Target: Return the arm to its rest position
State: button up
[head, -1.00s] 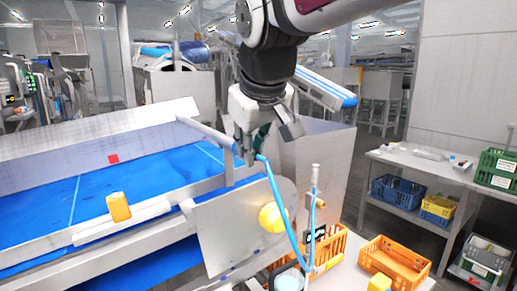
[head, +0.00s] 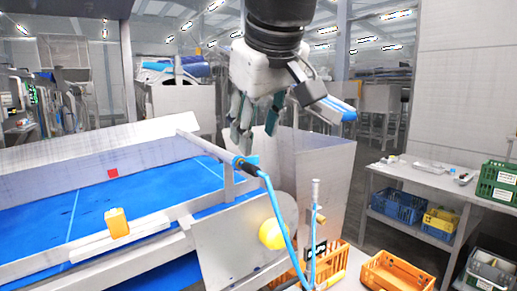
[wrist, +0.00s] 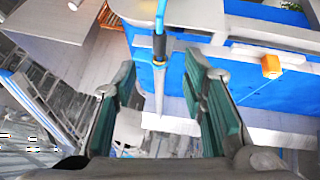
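My gripper (head: 256,125) hangs from the arm at the top middle of the head view, fingers pointing down. Its green-padded fingers are spread apart with nothing between them. In the wrist view my gripper (wrist: 163,100) also shows open, with a wide gap. A spray wand with a black grip (head: 246,167) and a blue hose (head: 277,215) rests at the corner of the blue wash table, below and apart from the fingers. The wand also shows in the wrist view (wrist: 159,48), beyond the fingertips.
The blue-bedded wash table (head: 150,190) fills the left, with an orange block (head: 117,222) on its edge. A yellow ball (head: 272,233) is on its end panel. Orange crates (head: 397,272) stand at lower right. A grey bench (head: 420,172) with crates is at right.

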jog(key=s+d+f+m, duration=0.4)
jog(key=s+d+f, duration=0.4)
jog(key=d+f, duration=0.1)
jog(key=s+d+f+m+g+h, duration=0.1)
jog(key=s+d+f+m, duration=0.2)
jog(key=s+d+f, duration=0.5)
notch_tip(320, 180, down, 4)
jog(key=shift+d+r+m+g+h, duration=0.1)
jog(key=shift+d+m+g+h, duration=0.25)
jog(key=shift+d, duration=0.8)
